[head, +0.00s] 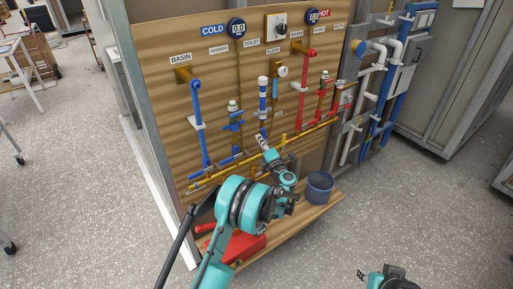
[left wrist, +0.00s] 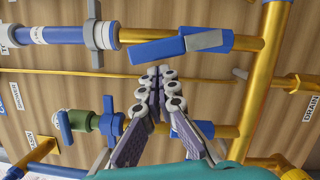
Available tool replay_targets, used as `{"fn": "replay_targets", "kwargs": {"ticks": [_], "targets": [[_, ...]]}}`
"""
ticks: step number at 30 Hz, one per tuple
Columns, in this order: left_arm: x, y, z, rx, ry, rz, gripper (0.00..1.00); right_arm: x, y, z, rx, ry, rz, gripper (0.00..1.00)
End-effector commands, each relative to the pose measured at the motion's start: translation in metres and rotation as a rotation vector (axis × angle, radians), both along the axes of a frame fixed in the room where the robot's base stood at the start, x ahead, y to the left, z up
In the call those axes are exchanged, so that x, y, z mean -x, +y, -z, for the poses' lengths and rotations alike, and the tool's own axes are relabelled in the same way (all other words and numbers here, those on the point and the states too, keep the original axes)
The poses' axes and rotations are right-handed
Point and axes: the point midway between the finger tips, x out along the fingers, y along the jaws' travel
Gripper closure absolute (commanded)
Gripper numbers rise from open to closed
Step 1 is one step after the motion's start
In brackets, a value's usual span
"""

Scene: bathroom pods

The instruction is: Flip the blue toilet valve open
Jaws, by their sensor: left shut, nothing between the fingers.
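The toilet line is a blue pipe (head: 262,97) below the TOILET label; it also shows in the left wrist view (left wrist: 62,33). Its blue valve handle (left wrist: 155,51) has a grey section and lies nearly along the pipe, slightly tilted, beside the yellow pipe. My left gripper (head: 262,138) reaches up to the board at this line and hides part of the valve in the head view. In the left wrist view its fingers (left wrist: 163,74) are shut and empty, tips just beside the handle; contact is unclear. My right gripper (head: 388,277) is low at the bottom edge, away from the board.
Another blue valve (left wrist: 182,126) sits close beside the fingers on a yellow branch. Yellow manifold pipes (left wrist: 269,50) run alongside. A red pipe (head: 302,90) stands right of the toilet line. A blue bucket (head: 319,188) and red toolbox (head: 240,246) stand on the shelf below.

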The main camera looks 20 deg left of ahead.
Motion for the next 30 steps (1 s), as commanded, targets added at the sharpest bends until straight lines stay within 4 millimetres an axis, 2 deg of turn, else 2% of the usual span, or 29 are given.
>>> {"fn": "replay_targets", "kwargs": {"ticks": [11,21,30], "targets": [[-0.002,-0.002,-0.001,0.000,0.000,0.000,1.00,0.000,0.000,0.001,0.000,0.000,0.000,0.70],[-0.017,-0.013,-0.012,-0.060,0.077,0.001,1.00,0.000,0.000,0.006,0.000,0.000,0.000,0.70],[-0.016,-0.013,-0.012,-0.060,0.076,0.000,1.00,0.000,0.000,0.006,0.000,0.000,0.000,0.70]]}}
